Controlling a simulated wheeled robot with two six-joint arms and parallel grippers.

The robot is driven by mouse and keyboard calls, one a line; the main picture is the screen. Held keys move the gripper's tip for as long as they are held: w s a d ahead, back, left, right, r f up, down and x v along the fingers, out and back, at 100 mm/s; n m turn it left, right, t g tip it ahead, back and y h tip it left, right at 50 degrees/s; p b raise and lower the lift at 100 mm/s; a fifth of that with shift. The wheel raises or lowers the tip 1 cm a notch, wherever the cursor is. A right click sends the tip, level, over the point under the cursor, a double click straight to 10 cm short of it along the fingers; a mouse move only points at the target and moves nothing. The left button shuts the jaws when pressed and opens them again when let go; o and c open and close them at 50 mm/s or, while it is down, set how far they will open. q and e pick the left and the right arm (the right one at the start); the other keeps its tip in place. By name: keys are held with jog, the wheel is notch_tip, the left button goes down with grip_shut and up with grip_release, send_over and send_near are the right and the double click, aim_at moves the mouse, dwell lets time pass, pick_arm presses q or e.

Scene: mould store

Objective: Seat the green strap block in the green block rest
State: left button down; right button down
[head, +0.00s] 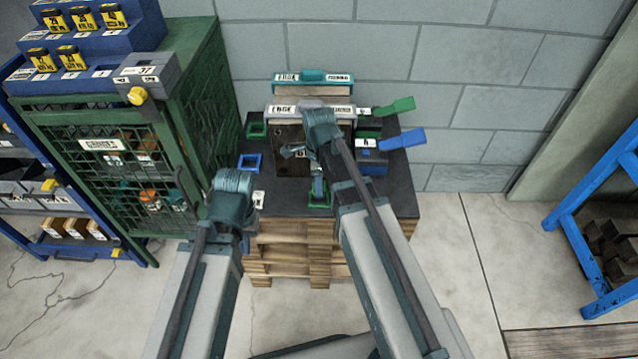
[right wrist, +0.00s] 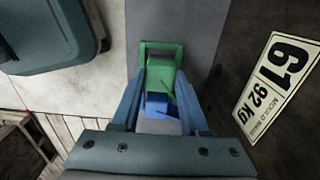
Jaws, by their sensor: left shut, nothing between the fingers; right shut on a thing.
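My right gripper (head: 318,188) is low over the front of the dark pallet top. In the right wrist view its fingers are shut on the green strap block (right wrist: 160,73), with a blue part (right wrist: 158,104) close behind it between the fingers. The green block rest (head: 320,205) is an open green frame at the fingertips; its far bar also shows in the right wrist view (right wrist: 161,44). The block is at or in the rest; I cannot tell whether it is fully down. My left gripper (head: 232,212) is shut and empty, left of the right gripper.
A dark mould (head: 290,140) with a label stands close behind the right gripper. A blue frame (head: 249,162) and another green frame (head: 257,130) sit at left. Green (head: 395,107) and blue (head: 403,140) flags stick out at right. A green mesh cabinet (head: 120,155) stands left.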

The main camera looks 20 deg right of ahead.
jog(key=shift+f+b, duration=0.75)
jog(key=shift+f, duration=0.1)
jog(key=shift+c, duration=1.7)
grip_release()
jog(key=shift+r, duration=0.1)
notch_tip(320, 180, up, 14)
jog(key=p, duration=1.4)
jog(key=shift+f, duration=0.2)
